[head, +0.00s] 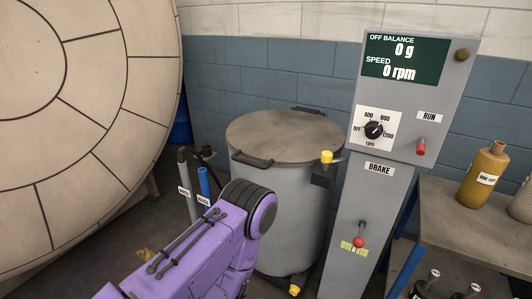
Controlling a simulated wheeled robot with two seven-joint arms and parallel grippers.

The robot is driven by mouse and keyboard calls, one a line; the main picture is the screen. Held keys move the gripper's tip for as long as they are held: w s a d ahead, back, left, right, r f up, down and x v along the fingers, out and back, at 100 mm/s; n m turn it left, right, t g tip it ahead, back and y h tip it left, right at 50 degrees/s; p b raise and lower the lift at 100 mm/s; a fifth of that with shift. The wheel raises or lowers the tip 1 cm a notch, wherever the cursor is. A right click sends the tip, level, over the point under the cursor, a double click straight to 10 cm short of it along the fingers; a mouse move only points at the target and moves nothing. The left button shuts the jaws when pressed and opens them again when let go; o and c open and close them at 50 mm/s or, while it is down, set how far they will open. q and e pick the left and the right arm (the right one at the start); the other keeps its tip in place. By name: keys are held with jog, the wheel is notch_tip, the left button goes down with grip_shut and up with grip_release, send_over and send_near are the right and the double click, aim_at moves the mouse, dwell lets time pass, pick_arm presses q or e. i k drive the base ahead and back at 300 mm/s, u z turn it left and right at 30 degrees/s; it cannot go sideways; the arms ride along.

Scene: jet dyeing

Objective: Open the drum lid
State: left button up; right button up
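The grey drum (285,205) stands on the floor in the middle of the head view. Its round flat lid (285,132) lies level on top and looks closed. A dark bar handle (252,160) sits at the lid's front left rim, and a dark fitting (306,111) is at the back rim. A yellow knob (327,157) on a dark bracket is at the drum's right side. A purple arm link of mine reaches up from the bottom and covers part of the drum's lower left front. Neither of my grippers shows, and nothing visible touches the lid.
A grey control column (415,100) with display, dial and red levers stands close on the right. Beyond it is a bench (445,205) with a brown bottle (481,177). A large round pale panel (90,110) fills the left. Two upright pipes (203,185) stand left of the drum.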

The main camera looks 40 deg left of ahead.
aim_at(299, 135)
jog(key=u, duration=1.1)
jog(key=k, duration=0.4)
jog(key=z, duration=0.35)
jog(key=i, duration=0.85)
jog(key=z, duration=0.4)
